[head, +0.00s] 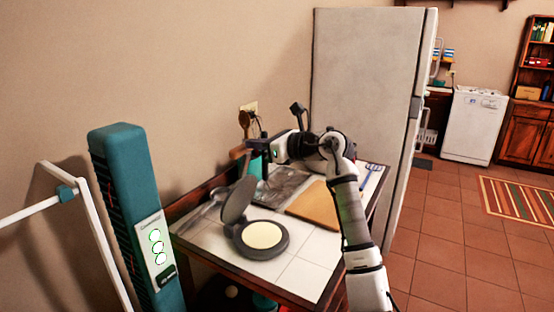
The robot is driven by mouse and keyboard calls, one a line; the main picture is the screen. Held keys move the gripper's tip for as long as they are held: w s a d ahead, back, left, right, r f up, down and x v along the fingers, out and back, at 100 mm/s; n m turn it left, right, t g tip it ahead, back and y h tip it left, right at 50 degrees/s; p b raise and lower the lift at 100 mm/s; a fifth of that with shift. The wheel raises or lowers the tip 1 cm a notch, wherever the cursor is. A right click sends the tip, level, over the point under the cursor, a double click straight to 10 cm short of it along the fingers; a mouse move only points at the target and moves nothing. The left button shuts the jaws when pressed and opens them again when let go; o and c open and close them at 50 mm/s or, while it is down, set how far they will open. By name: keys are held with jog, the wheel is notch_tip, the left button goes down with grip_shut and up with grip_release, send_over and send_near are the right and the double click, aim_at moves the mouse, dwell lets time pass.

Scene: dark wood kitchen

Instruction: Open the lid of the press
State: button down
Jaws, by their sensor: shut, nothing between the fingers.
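The press is a round dark grey appliance on the tiled counter. Its base (262,241) lies flat, with a pale cream round plate facing up. Its lid (239,200) stands raised and tilted up at the back left of the base, so the press is open. My gripper (255,145) is above and behind the press, at the end of my arm, pointing left towards the wall. It is shut and empty, apart from the lid. The fingertips are small and dark in this view.
A wooden board (314,205) lies right of the press. A teal container with utensils (252,165) stands near the wall, close to my gripper. A blue utensil (371,170) lies at the counter's right. A tall fridge (366,90) stands behind. Open tiled floor (440,240) lies to the right.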

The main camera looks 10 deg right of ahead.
jog(key=w+a, duration=0.1)
jog(key=w+a+r, duration=0.1)
jog(key=a, duration=0.1)
jog(key=shift+w+a+r, duration=0.1)
jog(key=shift+w, duration=0.1)
dwell(1.3)
